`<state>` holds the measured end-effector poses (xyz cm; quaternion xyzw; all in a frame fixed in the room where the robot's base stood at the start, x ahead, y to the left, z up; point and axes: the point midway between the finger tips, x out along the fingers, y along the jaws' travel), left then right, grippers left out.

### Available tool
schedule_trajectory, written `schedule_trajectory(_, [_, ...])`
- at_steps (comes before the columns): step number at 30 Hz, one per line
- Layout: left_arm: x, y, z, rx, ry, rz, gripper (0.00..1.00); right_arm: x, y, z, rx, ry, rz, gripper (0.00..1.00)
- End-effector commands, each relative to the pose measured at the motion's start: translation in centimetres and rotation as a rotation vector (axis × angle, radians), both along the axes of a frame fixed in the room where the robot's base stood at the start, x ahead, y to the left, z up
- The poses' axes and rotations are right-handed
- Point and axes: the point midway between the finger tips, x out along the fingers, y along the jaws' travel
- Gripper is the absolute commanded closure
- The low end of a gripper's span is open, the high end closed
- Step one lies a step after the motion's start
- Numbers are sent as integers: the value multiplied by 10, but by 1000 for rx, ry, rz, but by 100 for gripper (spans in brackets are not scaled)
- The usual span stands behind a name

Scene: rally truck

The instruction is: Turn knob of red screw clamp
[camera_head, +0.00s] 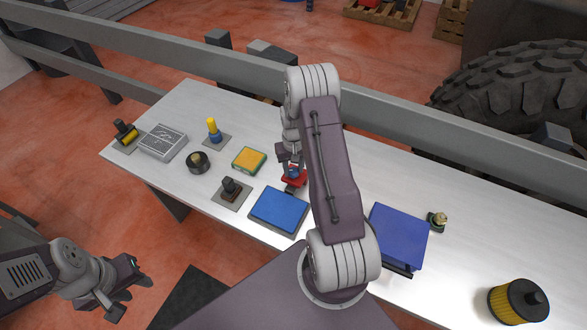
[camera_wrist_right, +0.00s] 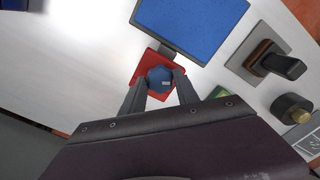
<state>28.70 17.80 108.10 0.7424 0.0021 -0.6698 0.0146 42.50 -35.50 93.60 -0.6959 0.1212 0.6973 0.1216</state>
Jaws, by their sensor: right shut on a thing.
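The red screw clamp (camera_head: 291,181) sits on the white table near the middle, beside a blue flat box. My right arm partly hides it in the head view. Its red base (camera_wrist_right: 144,73) and dark blue knob (camera_wrist_right: 160,76) show in the right wrist view. My right gripper (camera_wrist_right: 160,86) points down at the clamp, with its fingers on either side of the knob, shut on it. My left gripper (camera_head: 122,296) hangs at the lower left, off the table and far from the clamp. Its fingers look apart, with nothing between them.
The blue flat box (camera_head: 279,211) lies close to the clamp. A dark block on a grey plate (camera_head: 231,192) and an orange-and-green box (camera_head: 249,160) are to the left. A blue panel (camera_head: 398,236) and yellow filter (camera_head: 517,301) are to the right. A grey rail (camera_head: 200,65) runs behind.

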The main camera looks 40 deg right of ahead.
Motion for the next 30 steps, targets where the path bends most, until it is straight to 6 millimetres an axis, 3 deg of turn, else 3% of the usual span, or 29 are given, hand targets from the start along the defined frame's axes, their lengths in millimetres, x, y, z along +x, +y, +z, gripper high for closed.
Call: schedule_trajectory(30, [0, 0, -8, 0, 0, 0, 64, 5, -1, 3, -1, -14, -962, 100])
